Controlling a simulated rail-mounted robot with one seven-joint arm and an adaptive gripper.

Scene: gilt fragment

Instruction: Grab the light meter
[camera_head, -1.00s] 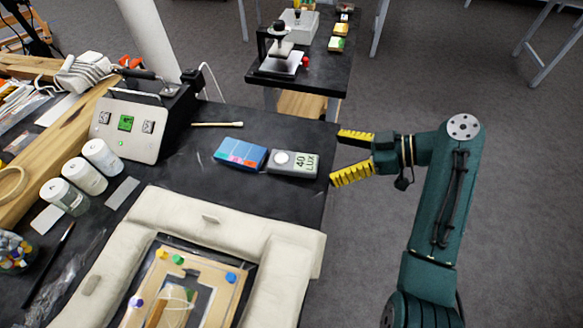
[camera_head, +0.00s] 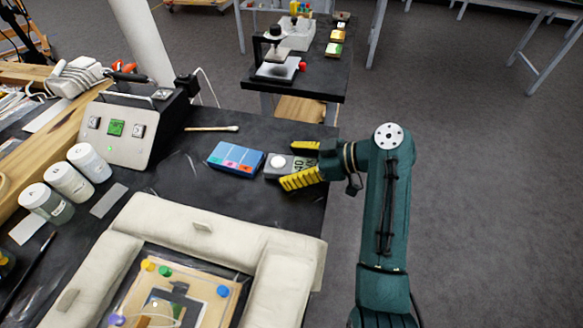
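The light meter (camera_head: 277,162) is a small grey box with a white round sensor and a display, lying on the black table near its right edge. My gripper (camera_head: 291,164) has yellow ribbed fingers that are spread apart. One finger is on the far side of the meter and the other on the near side, over its right part. The display is partly hidden by the fingers. I cannot tell whether either finger touches the meter.
A blue box with coloured squares (camera_head: 235,159) lies close to the meter's left. A cotton swab (camera_head: 211,128) lies behind it. A cream padded frame (camera_head: 205,240) is in front. A grey control box (camera_head: 117,133) and white-capped jars (camera_head: 68,181) stand at left.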

